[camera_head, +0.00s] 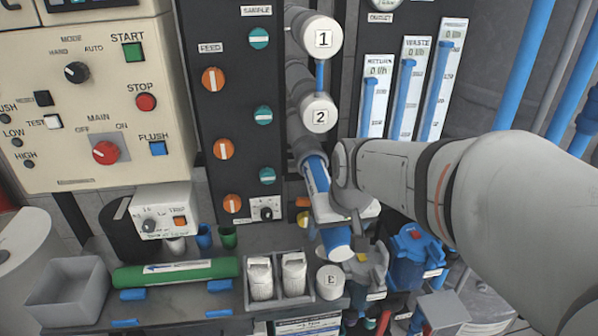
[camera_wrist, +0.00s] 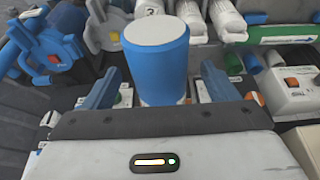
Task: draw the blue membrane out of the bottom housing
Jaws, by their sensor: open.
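The blue membrane (camera_head: 317,176) is a blue cylinder with a pale end. It sticks out of the open bottom housing (camera_head: 304,147), below the housings marked 1 and 2, and slants down toward the viewer. My gripper (camera_head: 338,210) is around its outer part and hides a stretch of it; the white-rimmed end shows below the jaws. In the wrist view the membrane (camera_wrist: 158,62) stands between the two fingers of my gripper (camera_wrist: 157,78), with a visible gap on each side. The gripper is open. How much membrane is still inside the housing is hidden.
A white cap (camera_head: 330,282) lies on the bench below, beside a grey holder with two white bottles (camera_head: 293,274). A green tube (camera_head: 176,273) and a grey bin (camera_head: 73,290) are further left.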

